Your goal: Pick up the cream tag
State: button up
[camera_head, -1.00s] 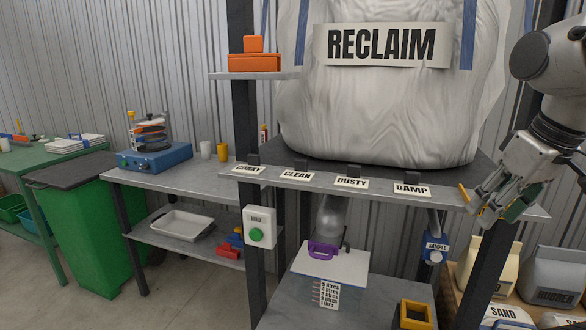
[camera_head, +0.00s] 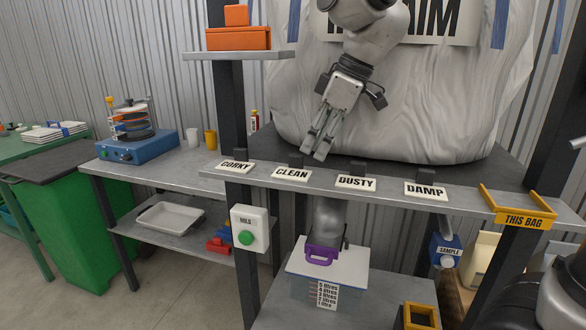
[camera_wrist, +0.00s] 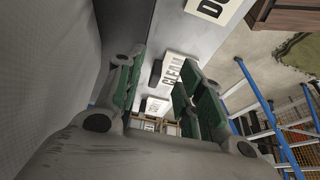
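Several cream tags with black lettering stand in a row along the grey shelf edge (camera_head: 395,198): CORKY (camera_head: 236,167), CLEAN (camera_head: 291,174), DUSTY (camera_head: 356,183) and DAMP (camera_head: 425,190). All look a similar cream, so colour alone does not single one out. My gripper (camera_head: 318,150) is above and behind the shelf edge, between CLEAN and DUSTY, pointing down. In the wrist view its green-padded fingers (camera_wrist: 160,95) are apart, with nothing held. The CLEAN tag (camera_wrist: 182,74) shows beyond them, and the DUSTY tag (camera_wrist: 212,8) is partly cut off at the top.
A large white RECLAIM bag (camera_head: 470,100) stands close behind my gripper. A dark post (camera_head: 233,110) rises at the shelf's left. A yellow THIS BAG holder (camera_head: 520,218) sits at its right end. A purple-handled lidded box (camera_head: 325,262) is below.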

aim_at(291, 154)
jog(key=shift+w+a, duration=0.3)
jog(key=shift+a, duration=0.55)
jog(key=shift+w+a, duration=0.2)
jog(key=shift+a, duration=0.45)
jog(key=shift+w+a, duration=0.2)
jog(key=shift+a, duration=0.4)
jog(key=x, duration=0.3)
grip_shut()
